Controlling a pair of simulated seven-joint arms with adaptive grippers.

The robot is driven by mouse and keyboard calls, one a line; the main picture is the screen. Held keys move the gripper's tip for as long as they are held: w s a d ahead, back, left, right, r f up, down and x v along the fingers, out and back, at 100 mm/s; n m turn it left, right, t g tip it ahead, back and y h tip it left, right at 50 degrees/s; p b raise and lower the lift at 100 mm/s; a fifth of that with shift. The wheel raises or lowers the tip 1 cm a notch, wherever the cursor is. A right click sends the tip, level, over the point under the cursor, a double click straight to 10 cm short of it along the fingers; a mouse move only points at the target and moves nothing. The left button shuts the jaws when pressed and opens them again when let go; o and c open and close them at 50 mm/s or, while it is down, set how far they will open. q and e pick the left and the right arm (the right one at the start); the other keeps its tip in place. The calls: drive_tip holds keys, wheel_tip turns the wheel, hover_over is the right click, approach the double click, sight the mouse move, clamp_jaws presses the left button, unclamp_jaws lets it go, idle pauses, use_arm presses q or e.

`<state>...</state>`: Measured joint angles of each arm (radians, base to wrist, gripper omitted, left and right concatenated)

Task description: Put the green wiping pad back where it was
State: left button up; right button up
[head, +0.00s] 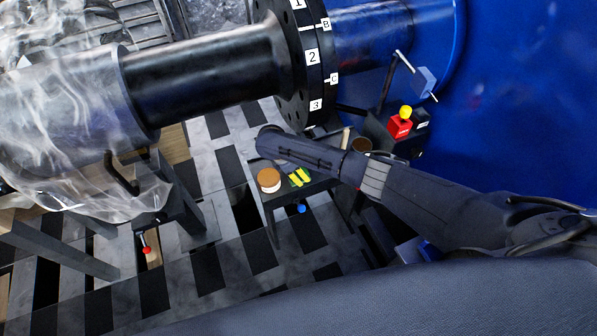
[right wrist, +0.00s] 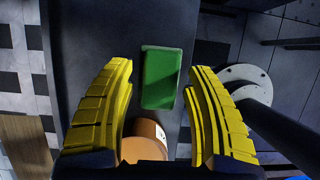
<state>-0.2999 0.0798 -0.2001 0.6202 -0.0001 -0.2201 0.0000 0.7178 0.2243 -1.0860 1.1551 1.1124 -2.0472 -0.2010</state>
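The green wiping pad (right wrist: 160,77) lies flat on a dark tabletop (right wrist: 85,35) in the right wrist view. My right gripper (right wrist: 162,70) has its two yellow fingers spread, one on each side of the pad, with visible gaps; they do not grip it. In the head view, my right gripper (head: 299,177) points down over the small dark table (head: 318,188), and the pad is hard to make out there. How far the fingertips are above the tabletop is not clear. My left gripper is in neither view.
A round tan-topped tub (head: 268,178) stands just left of the right gripper. A red block with a yellow knob (head: 401,122) and a brown round container (head: 362,145) are farther back. The large dark pipe flange (head: 310,60) hangs above, beside a blue wall (head: 520,90).

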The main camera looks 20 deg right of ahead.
drive_tip(key=shift+r, duration=0.1)
drive_tip(key=v, duration=1.2)
idle(0.4)
drive_tip(key=s+a+f+m+g+y, duration=0.1)
drive_tip(key=s+a+f+m+g, duration=0.3)
drive_tip(key=s+f, duration=0.9)
drive_tip(key=s+d+f+m+t+y, duration=0.1)
drive_tip(key=s+d+f+m, duration=0.15)
drive_tip(key=s+f, duration=0.55)
drive_tip(key=s+d+f+m+t+y, duration=0.15)
drive_tip(key=s+f+m, duration=0.25)
drive_tip(key=f, duration=0.7)
drive_tip(key=s+d+f+m+y, duration=0.25)
drive_tip(key=s+f, duration=0.35)
drive_tip(key=f, duration=0.4)
drive_tip(key=s+d+f, duration=0.2)
drive_tip(key=s+d, duration=0.1)
drive_tip(key=s, duration=0.5)
drive_tip(key=s+d+f+m+t+h, duration=0.1)
drive_tip(key=s+d+f, duration=0.2)
drive_tip(key=s, duration=0.5)
drive_tip(key=s+d+f+m+t, duration=0.1)
drive_tip(key=s+d+f, duration=0.2)
drive_tip(key=s, duration=0.5)
drive_tip(key=shift+s+d+h, duration=0.3)
drive_tip(key=shift+d, duration=0.4)
